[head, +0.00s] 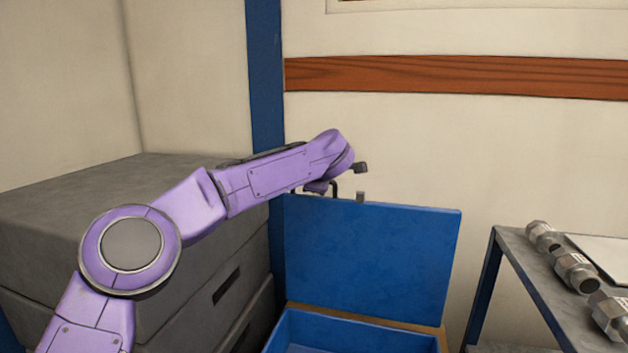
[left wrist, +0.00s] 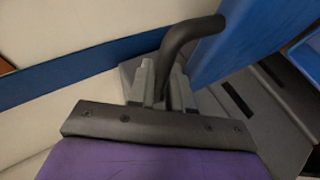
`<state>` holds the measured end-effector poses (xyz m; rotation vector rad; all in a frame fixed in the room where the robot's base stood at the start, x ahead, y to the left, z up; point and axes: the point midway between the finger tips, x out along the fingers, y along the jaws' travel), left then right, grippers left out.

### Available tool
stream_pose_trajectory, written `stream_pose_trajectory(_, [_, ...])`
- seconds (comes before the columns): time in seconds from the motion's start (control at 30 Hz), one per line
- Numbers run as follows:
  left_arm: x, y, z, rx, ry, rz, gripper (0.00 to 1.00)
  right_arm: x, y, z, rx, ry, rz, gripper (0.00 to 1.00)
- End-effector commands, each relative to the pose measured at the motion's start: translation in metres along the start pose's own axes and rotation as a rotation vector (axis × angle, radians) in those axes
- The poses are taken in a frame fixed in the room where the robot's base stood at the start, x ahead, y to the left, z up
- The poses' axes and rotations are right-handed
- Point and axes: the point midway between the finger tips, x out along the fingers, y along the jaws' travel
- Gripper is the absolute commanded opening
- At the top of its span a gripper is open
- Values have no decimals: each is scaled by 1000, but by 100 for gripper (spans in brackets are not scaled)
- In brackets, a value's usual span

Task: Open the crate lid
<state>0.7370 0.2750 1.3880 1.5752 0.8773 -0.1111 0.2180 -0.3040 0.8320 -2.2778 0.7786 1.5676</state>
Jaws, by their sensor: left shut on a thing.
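The blue crate lid (head: 370,260) stands raised, roughly upright, above the back of the blue crate (head: 340,335). The crate's open top shows at the bottom of the head view. My left gripper (left wrist: 163,82) is shut on a dark curved handle (left wrist: 185,38). The lid's blue panel shows beside it in the left wrist view (left wrist: 235,45). In the head view the purple left arm reaches over to the lid's upper left edge, and its wrist hides most of the grip. My right gripper is not in view.
Grey stacked cases (head: 110,205) stand left of the crate, close under my left arm. A grey table (head: 525,285) with several metal fittings (head: 575,270) stands at the right. A pale wall (head: 420,140) and a blue post (head: 266,80) are behind the lid.

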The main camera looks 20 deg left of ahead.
Motion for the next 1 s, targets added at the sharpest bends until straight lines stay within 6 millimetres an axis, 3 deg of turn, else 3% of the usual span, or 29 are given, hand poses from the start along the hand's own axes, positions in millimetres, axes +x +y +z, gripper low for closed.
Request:
stream_pose_trajectory(0.17, [2,-3,5,4,-2,-7,0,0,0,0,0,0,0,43])
stream_pose_trajectory(0.2, [2,-3,6,4,-2,-7,29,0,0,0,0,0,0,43])
stream_pose_trajectory(0.23, [2,-3,6,4,-3,-6,39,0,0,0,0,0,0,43])
stream_pose_trajectory(0.27, [2,-2,6,4,-3,-5,40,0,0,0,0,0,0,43])
stream_pose_trajectory(0.63, [-4,-4,6,3,-4,-4,40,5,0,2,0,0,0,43])
stream_pose_trajectory(1.0, [-85,-2,5,2,-4,4,40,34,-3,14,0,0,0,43])
